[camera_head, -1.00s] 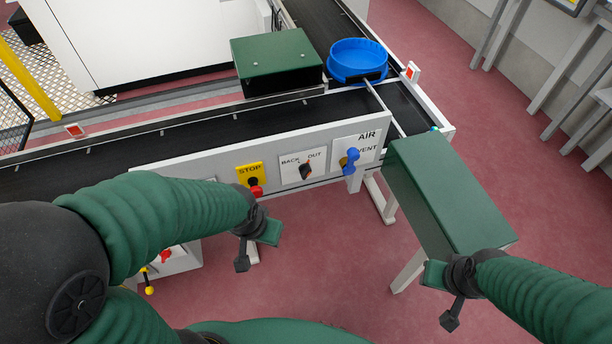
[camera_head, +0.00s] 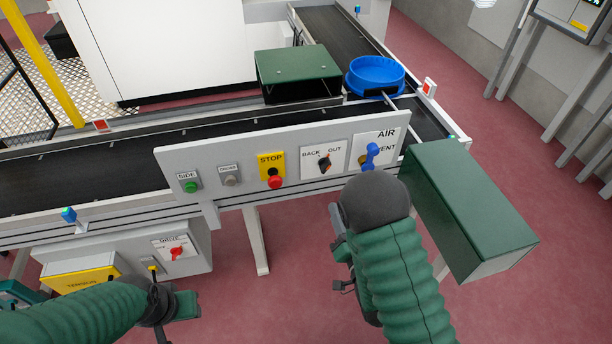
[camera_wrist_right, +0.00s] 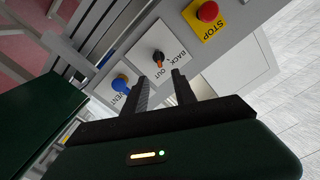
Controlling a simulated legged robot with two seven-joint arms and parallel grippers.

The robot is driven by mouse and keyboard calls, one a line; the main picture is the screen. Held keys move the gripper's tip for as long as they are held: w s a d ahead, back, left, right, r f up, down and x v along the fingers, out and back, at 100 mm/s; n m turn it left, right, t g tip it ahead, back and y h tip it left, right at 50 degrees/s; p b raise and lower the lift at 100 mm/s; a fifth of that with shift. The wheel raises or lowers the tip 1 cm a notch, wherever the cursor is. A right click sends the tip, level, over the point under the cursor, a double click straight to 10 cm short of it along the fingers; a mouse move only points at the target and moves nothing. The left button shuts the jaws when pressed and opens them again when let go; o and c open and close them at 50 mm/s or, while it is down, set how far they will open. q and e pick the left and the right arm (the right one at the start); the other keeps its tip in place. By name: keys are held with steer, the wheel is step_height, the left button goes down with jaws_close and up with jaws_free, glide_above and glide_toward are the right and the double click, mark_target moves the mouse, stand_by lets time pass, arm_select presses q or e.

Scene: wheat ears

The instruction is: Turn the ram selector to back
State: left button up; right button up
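The ram selector is a black knob with an orange mark (camera_head: 325,163) on a white plate (camera_head: 309,172) lettered BACK at left and OUT at right. Its orange mark seems turned toward OUT. In the right wrist view the knob (camera_wrist_right: 158,58) lies just beyond the fingertips. My right gripper (camera_wrist_right: 160,80) is open and empty, its two fingers pointing at the plate, apart from the knob. In the head view my right forearm hangs below the panel and its fingers are mostly hidden. My left gripper (camera_head: 170,292) is low at the left, away from the selector; its opening is unclear.
Beside the selector are the red STOP button (camera_head: 274,181) on yellow and the blue AIR/VENT valve (camera_head: 370,156). A green box (camera_head: 470,210) stands close right of my right arm. A blue tub (camera_head: 376,75) is on the conveyor behind. Red floor is open below the panel.

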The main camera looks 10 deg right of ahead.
mark_target(326, 170)
steer(key=w, duration=1.5)
steer(key=shift+w+a, duration=0.15)
steer(key=shift+w, duration=0.25)
steer(key=shift+d, duration=0.2)
steer(key=shift+a, duration=0.1)
jaws_close()
